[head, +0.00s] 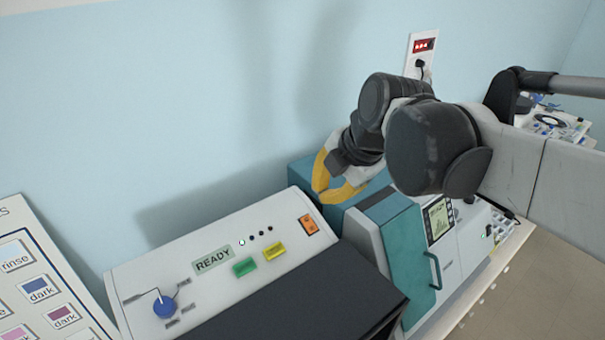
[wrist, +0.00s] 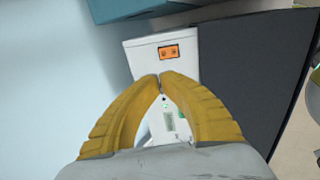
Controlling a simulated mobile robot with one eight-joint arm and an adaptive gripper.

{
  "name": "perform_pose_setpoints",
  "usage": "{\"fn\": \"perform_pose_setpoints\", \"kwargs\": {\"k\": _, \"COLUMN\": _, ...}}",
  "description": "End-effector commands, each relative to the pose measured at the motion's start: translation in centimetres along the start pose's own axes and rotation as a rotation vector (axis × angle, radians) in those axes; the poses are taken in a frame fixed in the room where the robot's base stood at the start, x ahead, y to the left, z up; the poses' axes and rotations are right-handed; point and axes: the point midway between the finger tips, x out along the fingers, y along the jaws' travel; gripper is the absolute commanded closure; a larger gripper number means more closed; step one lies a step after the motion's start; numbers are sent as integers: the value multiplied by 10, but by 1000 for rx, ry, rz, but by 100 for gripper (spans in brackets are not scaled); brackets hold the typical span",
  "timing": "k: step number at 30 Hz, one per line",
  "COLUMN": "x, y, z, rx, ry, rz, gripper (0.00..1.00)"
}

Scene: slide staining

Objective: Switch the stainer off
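The stainer (head: 205,295) is a pale sloped control panel at the lower left of the head view, with a dark cover in front. Its orange rocker switch (head: 309,224) sits at the panel's upper right end; it also shows in the wrist view (wrist: 168,52), just beyond my fingertips. Which way the rocker is tipped is too small to tell. My gripper (head: 321,196) has yellow curved fingers whose tips meet, with nothing between them. In the wrist view the closed tips (wrist: 160,78) lie over the panel, close to the switch. I cannot tell whether they touch the panel.
The panel has a READY display (head: 213,260), a lit green light, a green button (head: 245,267), a yellow button (head: 275,251) and a blue knob (head: 165,306). A teal machine (head: 408,260) stands close on the right. A wall outlet (head: 423,46) is behind.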

Motion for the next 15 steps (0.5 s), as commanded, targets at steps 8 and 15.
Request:
{"fn": "perform_pose_setpoints", "kwargs": {"k": 8, "x": 2, "y": -1, "z": 0, "rx": 2, "ry": 0, "rz": 0, "gripper": 100}}
{"fn": "perform_pose_setpoints", "kwargs": {"k": 15, "x": 26, "y": 0, "z": 0, "rx": 3, "ry": 0, "rz": 0, "gripper": 100}}
